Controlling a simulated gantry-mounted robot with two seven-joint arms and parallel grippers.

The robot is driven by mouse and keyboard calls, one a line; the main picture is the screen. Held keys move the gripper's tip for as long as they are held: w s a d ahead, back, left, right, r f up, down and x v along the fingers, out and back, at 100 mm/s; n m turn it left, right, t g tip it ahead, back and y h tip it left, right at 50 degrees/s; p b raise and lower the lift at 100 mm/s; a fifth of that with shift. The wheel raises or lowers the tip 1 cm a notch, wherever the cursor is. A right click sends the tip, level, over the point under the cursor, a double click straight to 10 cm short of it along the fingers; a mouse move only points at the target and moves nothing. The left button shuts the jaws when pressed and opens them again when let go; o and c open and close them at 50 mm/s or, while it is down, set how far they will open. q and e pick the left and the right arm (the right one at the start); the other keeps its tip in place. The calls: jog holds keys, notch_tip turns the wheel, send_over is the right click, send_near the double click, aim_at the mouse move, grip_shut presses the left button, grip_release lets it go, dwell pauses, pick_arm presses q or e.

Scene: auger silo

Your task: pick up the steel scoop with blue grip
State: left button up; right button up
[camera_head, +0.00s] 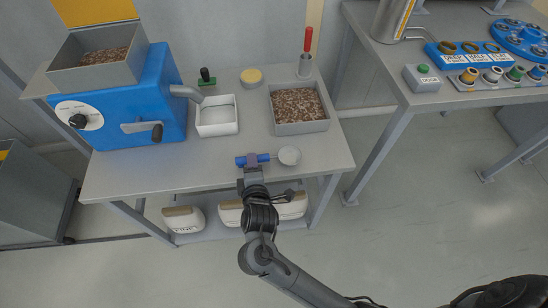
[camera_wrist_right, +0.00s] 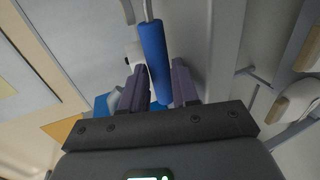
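The steel scoop has a blue grip (camera_head: 262,158) and a round steel bowl (camera_head: 289,155). It shows over the front part of the grey table, bowl to the right. My right gripper (camera_head: 252,163) reaches in from the front and has its fingers on either side of the blue grip. I cannot tell whether the scoop still touches the table. My left gripper is not in view.
The table (camera_head: 200,170) also holds a blue machine (camera_head: 170,90) with a hopper, a white tray (camera_head: 217,128), a grain-filled grey bin (camera_head: 300,127), a red-handled tool (camera_head: 307,45) and a yellow-topped round item (camera_head: 251,77). A second table (camera_head: 400,75) stands at right.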

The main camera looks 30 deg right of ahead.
grip_shut()
jog(key=shift+r, duration=0.1)
